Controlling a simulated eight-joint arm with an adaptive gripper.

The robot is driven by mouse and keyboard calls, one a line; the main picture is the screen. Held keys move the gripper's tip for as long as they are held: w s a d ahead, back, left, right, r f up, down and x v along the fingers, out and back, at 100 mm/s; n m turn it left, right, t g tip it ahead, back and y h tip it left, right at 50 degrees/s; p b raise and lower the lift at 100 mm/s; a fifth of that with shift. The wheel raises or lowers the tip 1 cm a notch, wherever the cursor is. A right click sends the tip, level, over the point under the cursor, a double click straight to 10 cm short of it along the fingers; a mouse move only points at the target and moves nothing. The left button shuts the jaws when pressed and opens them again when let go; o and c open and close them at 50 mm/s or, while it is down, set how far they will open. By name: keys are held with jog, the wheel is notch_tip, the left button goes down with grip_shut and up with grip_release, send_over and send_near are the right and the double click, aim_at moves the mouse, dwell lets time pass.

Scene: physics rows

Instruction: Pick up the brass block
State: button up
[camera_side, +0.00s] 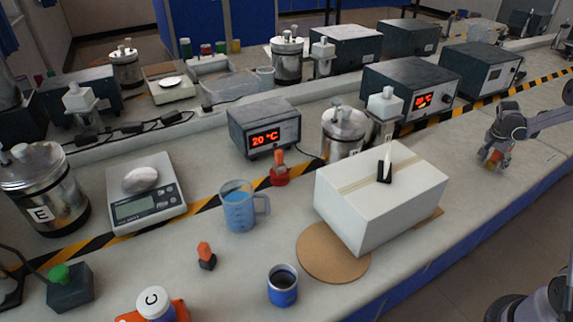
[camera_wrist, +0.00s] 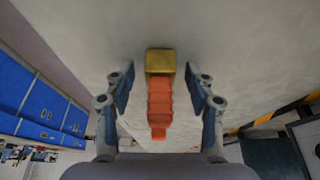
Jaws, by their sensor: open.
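The brass block (camera_wrist: 160,62) has a ribbed orange handle (camera_wrist: 159,103) and shows at the upper middle of the wrist view. My gripper (camera_wrist: 160,88) is open, with one finger on each side of the handle. Gaps show between both fingers and the handle, so nothing is gripped. In the side view my gripper (camera_side: 494,150) is low over the bench at the far right. The block with its handle (camera_side: 492,156) shows there only as a small orange and brassy patch, mostly hidden by the fingers.
A grey instrument (camera_side: 405,90) with a red display stands behind, past the striped tape. The bench around the block looks clear.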

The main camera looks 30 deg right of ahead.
grip_shut()
